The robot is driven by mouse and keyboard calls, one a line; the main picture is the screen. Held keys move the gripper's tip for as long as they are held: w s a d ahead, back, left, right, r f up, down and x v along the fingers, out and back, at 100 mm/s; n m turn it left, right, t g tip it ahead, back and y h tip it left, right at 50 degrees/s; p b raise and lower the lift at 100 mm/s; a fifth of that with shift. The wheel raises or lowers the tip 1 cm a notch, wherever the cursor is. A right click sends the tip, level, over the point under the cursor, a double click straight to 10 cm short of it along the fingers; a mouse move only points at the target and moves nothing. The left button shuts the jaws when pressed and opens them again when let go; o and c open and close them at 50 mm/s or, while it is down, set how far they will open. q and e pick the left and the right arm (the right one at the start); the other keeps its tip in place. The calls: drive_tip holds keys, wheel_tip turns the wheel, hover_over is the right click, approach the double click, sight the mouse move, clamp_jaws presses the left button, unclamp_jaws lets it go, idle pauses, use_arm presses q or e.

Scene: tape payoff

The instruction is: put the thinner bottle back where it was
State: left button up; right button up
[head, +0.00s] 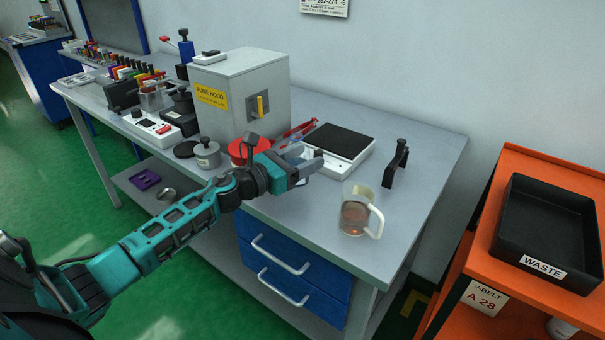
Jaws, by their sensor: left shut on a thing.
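My left gripper (304,163) reaches in over the front of the bench, near the white device with a dark top. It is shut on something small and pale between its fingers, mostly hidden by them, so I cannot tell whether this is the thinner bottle. A red round object (240,150) shows behind my wrist, partly covered. A grey metal can with a black knob (207,155) stands left of it. No bottle can be clearly identified as the thinner bottle. My right gripper is not in view.
A clear jug with brownish liquid (355,216) stands near the bench's front right. Behind are a white device with a dark top (340,142), a black stand (395,165) and the grey fume hood box (232,85). A black waste tray (548,218) sits on the orange cart.

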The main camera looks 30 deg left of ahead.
use_arm(q)
drive_tip(key=shift+f+b, duration=0.3)
drive_tip(key=shift+f, duration=1.25)
drive_tip(key=shift+f, duration=0.2)
drive_tip(key=o, duration=1.1)
drive_tip(key=shift+r, duration=0.3)
drive_tip(key=b+v, duration=0.1)
drive_tip(key=v, duration=1)
drive_tip(key=shift+f, duration=0.15)
drive_tip(key=shift+s+a, duration=0.1)
drive_tip(key=shift+s, duration=0.4)
